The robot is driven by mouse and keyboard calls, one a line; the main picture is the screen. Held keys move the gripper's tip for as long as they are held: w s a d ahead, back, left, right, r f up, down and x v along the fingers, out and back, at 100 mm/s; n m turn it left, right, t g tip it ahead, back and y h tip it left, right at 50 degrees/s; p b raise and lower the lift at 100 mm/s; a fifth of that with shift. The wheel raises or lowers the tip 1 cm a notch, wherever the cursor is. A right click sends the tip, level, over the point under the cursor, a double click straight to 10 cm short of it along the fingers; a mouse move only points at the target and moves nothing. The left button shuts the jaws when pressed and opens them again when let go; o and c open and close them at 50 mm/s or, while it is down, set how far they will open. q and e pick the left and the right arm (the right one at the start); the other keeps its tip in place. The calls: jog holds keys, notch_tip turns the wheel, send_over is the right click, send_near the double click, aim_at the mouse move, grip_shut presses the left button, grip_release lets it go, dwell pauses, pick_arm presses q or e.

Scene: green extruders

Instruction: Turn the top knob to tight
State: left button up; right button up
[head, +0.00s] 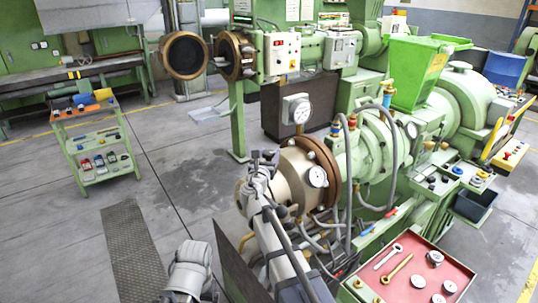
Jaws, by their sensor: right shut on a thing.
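My right arm reaches up from the bottom of the head view. Its gripper (263,156) is at the upper left side of this head, with its dark fingers close together. The gripper is shut on what I take to be the top knob, which the fingers and wrist hide, so its turn position cannot be read. Part of my left arm shows at the bottom, but its gripper fingers are not visible.
A pressure gauge (297,109) stands above the head, and a smaller gauge (317,176) is on its front. Grey hoses (349,190) hang beside it. A red tray (420,277) with wrenches and round parts is at lower right. A green tool cart (100,145) stands left on open floor.

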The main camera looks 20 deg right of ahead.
aim_at(267, 157)
jog(key=shift+m+g+h, duration=0.4)
jog(key=shift+m+h, duration=0.1)
jog(key=shift+h, duration=0.2)
jog(key=o, duration=1.4)
jog(key=shift+v, duration=3.9)
